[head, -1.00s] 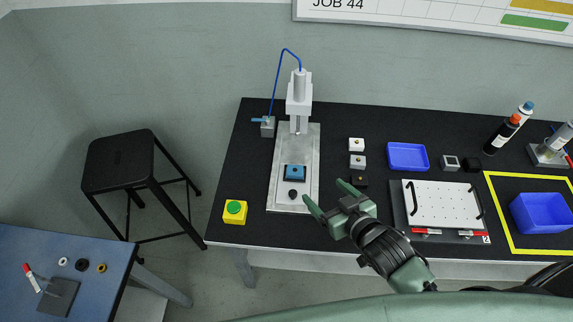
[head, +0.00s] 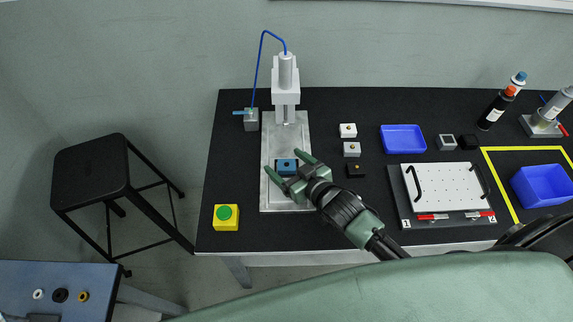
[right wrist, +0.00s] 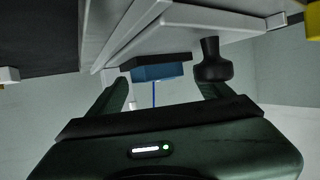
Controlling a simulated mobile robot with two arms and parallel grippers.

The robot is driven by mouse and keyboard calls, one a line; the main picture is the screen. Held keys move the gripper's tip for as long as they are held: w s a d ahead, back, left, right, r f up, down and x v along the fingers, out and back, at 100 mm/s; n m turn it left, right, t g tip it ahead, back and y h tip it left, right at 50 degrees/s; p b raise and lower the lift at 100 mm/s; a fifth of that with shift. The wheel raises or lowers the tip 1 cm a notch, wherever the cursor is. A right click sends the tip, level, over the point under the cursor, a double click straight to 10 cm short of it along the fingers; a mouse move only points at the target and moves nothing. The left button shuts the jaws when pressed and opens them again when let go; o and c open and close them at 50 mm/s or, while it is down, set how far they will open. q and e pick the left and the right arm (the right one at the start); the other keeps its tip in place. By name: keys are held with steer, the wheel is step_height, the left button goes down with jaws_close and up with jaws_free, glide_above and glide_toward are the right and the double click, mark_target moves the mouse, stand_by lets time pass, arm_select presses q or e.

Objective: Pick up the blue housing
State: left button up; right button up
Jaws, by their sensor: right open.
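The blue housing (head: 286,167) sits in a dark nest on the grey base plate of the gantry press, below its white vertical head. It also shows in the right wrist view (right wrist: 155,73), ahead of my gripper and between the lines of its fingers. My right gripper (head: 283,160) is open, with its green fingers spread on either side of the housing in the head view. No grip on the housing shows. A black knob (right wrist: 212,65) stands close to the right finger in the right wrist view; my gripper hides it in the head view. My left gripper is not in view.
The white gantry head (head: 286,90) stands behind the housing. A yellow box with a green button (head: 226,216) is at the left. Small white and black blocks (head: 352,149), a blue tray (head: 403,139) and a white perforated plate (head: 444,187) lie to the right.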

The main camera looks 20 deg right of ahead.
steer(key=shift+w, duration=0.1)
steer(key=c, duration=1.4)
steer(key=shift+c, duration=0.2)
